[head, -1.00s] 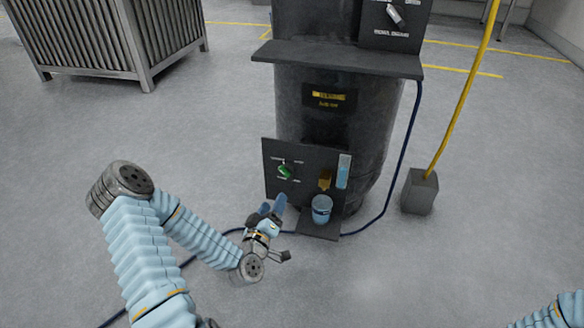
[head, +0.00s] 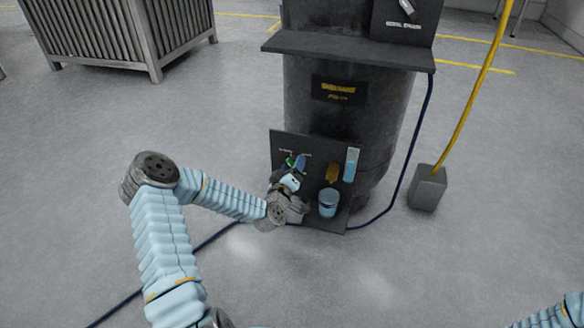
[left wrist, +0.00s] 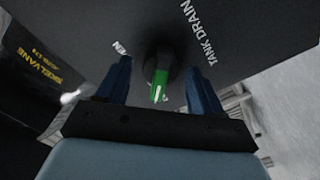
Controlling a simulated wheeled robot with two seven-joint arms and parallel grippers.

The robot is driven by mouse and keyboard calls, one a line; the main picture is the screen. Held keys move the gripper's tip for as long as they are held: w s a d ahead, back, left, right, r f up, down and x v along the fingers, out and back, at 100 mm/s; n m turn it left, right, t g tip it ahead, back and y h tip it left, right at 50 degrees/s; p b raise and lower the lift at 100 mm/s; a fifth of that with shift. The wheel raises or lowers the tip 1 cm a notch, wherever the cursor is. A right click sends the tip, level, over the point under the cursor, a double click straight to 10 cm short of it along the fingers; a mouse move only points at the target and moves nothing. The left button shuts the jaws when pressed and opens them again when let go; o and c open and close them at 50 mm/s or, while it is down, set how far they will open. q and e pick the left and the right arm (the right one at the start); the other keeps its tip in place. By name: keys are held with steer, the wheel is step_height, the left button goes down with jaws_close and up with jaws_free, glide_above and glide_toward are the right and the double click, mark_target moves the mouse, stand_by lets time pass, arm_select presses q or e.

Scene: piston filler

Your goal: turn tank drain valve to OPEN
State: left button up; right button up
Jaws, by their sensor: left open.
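The tank drain valve has a green handle (left wrist: 160,84) on a dark round hub, mounted on a dark panel (left wrist: 245,25) lettered "TANK DRAIN", with a partly hidden word ending in "EN". In the left wrist view my left gripper (left wrist: 160,80) is open, one blue finger on each side of the green handle, with gaps on both sides. In the head view my left gripper (head: 295,164) is at the panel, covering much of the valve; a bit of green handle (head: 290,161) shows beside the fingers. Contact cannot be seen. My right gripper is out of view.
On the panel's right are a brass-coloured fitting (head: 333,173) and a clear blue sight tube (head: 351,165). A blue-white bucket (head: 328,202) stands below them. A dark shelf (head: 345,50) juts out above. A dark blue hose (head: 400,190) runs around the tank (head: 345,115).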

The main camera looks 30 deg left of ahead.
arm_select(q)
steer(key=c, duration=1)
steer(key=shift+c, duration=0.2)
steer(key=shift+m, duration=0.5)
steer(key=m+b, duration=1)
steer(key=m, duration=0.6)
steer(key=shift+d+m, duration=0.15)
steer(key=shift+m, duration=0.25)
